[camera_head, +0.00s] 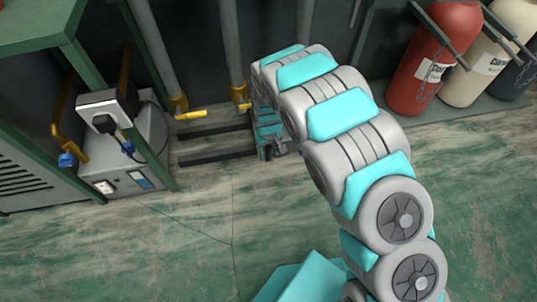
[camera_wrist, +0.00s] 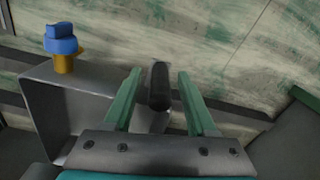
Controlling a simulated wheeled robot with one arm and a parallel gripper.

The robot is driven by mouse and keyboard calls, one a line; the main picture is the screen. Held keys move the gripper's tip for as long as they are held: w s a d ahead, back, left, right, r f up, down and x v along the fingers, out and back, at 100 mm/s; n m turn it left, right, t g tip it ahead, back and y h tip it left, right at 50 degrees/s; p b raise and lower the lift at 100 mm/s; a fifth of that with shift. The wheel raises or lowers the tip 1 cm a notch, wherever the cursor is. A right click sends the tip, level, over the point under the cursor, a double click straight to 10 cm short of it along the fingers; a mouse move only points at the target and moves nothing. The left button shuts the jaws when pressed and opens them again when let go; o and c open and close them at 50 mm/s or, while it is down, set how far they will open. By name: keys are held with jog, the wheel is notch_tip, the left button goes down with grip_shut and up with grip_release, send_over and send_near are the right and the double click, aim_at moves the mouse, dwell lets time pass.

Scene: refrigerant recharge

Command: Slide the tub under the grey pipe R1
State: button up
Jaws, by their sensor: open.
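My gripper (camera_wrist: 159,76) is open, its two green fingers on either side of an upright-looking black grip (camera_wrist: 160,88). A gap shows on both sides of the grip. Beside it in the wrist view is a grey box-like body (camera_wrist: 82,100), and I cannot tell whether this is the tub. In the head view my gripper (camera_head: 268,136) is low near the floor at the back, partly hidden by my arm. No tub is clearly visible there. Grey pipes stand at the back: left (camera_head: 155,50), middle (camera_head: 231,50) and right (camera_head: 305,35). No R1 label is readable.
Two dark floor rails (camera_head: 215,156) lie left of my gripper. A grey unit (camera_head: 140,150) with a plug and switches stands at left under a green bench (camera_head: 35,28). Red (camera_head: 435,60) and cream (camera_head: 490,65) cylinders stand at right. The front left floor is clear. A blue-capped brass fitting (camera_wrist: 62,45) shows.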

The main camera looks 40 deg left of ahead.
notch_tip(320, 180, down, 2)
grip_shut()
dwell(0.6)
dwell(1.0)
